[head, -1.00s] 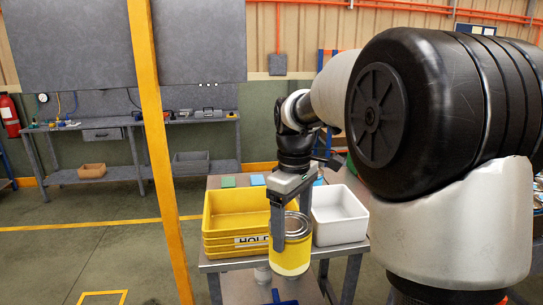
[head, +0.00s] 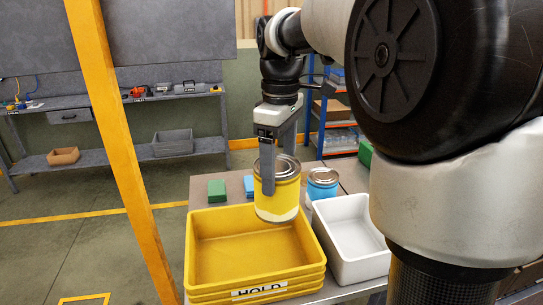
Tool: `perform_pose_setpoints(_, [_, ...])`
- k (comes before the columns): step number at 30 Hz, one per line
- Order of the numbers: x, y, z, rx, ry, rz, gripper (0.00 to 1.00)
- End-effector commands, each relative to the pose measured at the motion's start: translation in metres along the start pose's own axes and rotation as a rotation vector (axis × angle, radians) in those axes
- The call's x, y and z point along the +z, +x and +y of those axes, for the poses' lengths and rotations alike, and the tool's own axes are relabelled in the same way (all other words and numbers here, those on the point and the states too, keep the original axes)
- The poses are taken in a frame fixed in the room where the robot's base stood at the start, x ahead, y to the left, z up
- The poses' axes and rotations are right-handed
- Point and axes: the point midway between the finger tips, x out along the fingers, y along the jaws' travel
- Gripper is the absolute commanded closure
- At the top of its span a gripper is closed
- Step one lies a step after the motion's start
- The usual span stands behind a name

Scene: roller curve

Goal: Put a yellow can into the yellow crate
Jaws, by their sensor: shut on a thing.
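My gripper (head: 278,170) is shut on a yellow can (head: 284,194), one finger on its near left side. The can is upright, with a metallic lid and a pale band at the bottom. It hangs over the back right part of the yellow crate (head: 200,252), and its bottom appears level with or above the rim. The crate carries a "HOLD" label on its front and looks empty inside. It stands on a grey table (head: 178,190).
A white bin (head: 352,238) stands right of the crate. A blue can (head: 322,186) stands behind the bin. A yellow post (head: 115,130) rises at the left. A workbench (head: 120,158) stands farther back.

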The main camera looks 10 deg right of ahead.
Motion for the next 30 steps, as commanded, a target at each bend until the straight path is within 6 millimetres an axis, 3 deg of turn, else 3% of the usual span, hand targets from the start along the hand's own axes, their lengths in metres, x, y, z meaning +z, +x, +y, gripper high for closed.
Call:
perform_pose_setpoints(8, [0.000,0.022,0.000,-0.002,0.000,-0.001,0.68])
perform_pose_setpoints(30, [0.000,0.116,0.000,-0.001,0.000,-0.001,0.68])
